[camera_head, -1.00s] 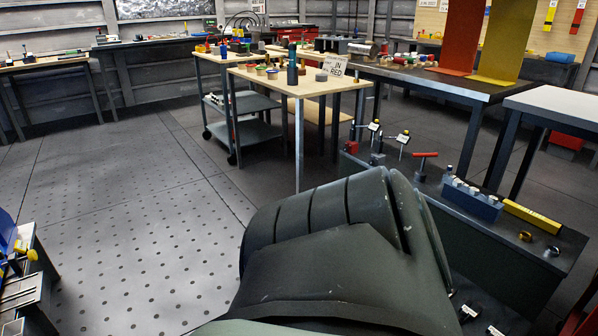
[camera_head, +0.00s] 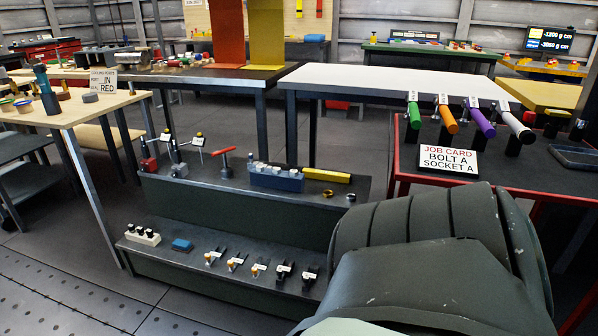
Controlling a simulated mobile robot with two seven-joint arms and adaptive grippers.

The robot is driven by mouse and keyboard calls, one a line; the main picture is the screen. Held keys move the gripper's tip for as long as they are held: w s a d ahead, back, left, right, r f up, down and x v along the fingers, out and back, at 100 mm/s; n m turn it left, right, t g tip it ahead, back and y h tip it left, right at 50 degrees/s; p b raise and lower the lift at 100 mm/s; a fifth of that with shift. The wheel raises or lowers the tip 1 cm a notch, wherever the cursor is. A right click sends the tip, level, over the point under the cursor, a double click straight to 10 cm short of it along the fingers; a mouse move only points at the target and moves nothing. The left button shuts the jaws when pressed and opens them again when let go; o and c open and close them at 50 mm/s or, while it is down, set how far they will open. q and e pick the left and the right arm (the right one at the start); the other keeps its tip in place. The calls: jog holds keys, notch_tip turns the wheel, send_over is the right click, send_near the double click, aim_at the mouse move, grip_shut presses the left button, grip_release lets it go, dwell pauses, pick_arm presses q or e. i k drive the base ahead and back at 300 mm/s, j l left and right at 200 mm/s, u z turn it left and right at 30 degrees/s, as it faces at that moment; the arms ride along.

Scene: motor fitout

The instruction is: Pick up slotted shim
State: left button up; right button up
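I cannot make out a slotted shim for sure. Neither gripper is in view. A large dark ribbed part of my own body covers the lower right and hides what is behind it.
The stepped bench also holds a blue block with pale pegs (camera_head: 276,178), a yellow bar (camera_head: 327,175) and a red T-handled tool (camera_head: 224,158). A red-edged table (camera_head: 425,190) with coloured handles and a job card (camera_head: 447,160) stands right. Perforated floor (camera_head: 50,285) is clear at lower left.

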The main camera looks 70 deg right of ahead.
aim_at(236, 258)
jog(key=j+z, duration=0.15)
jog(key=z, duration=1.5)
jog(key=i+j+z, duration=0.15)
jog(key=j, duration=0.15)
jog(key=i+j+z, duration=0.15)
jog(key=j, duration=0.2)
jog(key=i+j+z, duration=0.15)
jog(key=j, duration=0.2)
jog(key=i+j+z, duration=0.2)
jog(key=j, duration=0.15)
jog(key=j+z, duration=0.15)
jog(key=j, duration=0.2)
